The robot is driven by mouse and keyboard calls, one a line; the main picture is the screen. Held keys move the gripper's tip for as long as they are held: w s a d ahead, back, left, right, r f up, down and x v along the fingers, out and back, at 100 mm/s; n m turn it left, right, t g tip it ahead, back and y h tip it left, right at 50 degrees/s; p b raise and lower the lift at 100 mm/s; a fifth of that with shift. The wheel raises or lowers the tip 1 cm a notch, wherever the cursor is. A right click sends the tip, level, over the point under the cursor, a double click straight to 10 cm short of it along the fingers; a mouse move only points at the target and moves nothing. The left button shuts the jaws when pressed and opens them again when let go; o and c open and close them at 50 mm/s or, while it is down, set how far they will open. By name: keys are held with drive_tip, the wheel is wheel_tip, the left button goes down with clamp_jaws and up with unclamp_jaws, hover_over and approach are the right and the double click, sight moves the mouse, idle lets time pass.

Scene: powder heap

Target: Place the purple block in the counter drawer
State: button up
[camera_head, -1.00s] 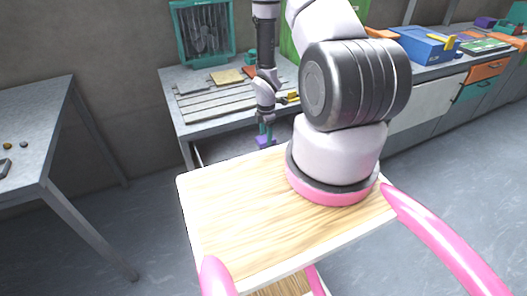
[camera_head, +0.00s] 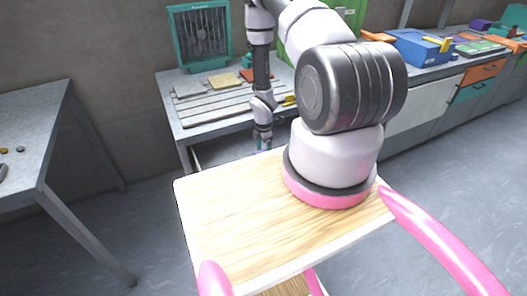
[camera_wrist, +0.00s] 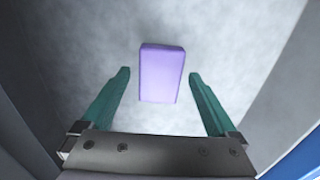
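The purple block (camera_wrist: 162,73) lies between my gripper's two green fingers in the wrist view, with a gap on each side. My gripper (camera_wrist: 159,76) is open and does not touch the block in that view. The grey drawer floor (camera_wrist: 60,60) shows behind the block; whether the block rests on it is hard to tell. In the head view, my gripper (camera_head: 262,149) reaches down into the open counter drawer (camera_head: 220,152) under the grey counter. The block and the drawer's front are mostly hidden there by the gripper and my wooden top.
Drawer walls stand close on both sides in the wrist view, the right one (camera_wrist: 287,95) grey. The counter (camera_head: 195,132) holds slats, small plates and a green framed fan box (camera_head: 200,38). A grey table (camera_head: 40,130) stands left. A blue box (camera_head: 418,48) sits on the far counter.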

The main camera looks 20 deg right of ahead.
wheel_tip(320, 180, up, 43)
drive_tip(key=w+a+m+t+h, duration=0.1)
drive_tip(key=m+t, duration=0.2)
drive_tip(key=m, duration=0.7)
drive_tip(key=s+a+r+m+t+y, duration=0.1)
drive_tip(key=s+a+r+m, duration=0.3)
drive_tip(key=s+r, duration=0.6)
drive_tip(key=s+a+r+m+t+y, duration=0.2)
drive_tip(key=s+a+r+m, duration=0.3)
drive_tip(key=s+r+m, duration=0.3)
wheel_tip(320, 180, up, 4)
drive_tip(key=shift+s+r+t, duration=0.1)
drive_tip(key=shift+s+t, duration=0.5)
drive_tip(key=shift+s, duration=0.4)
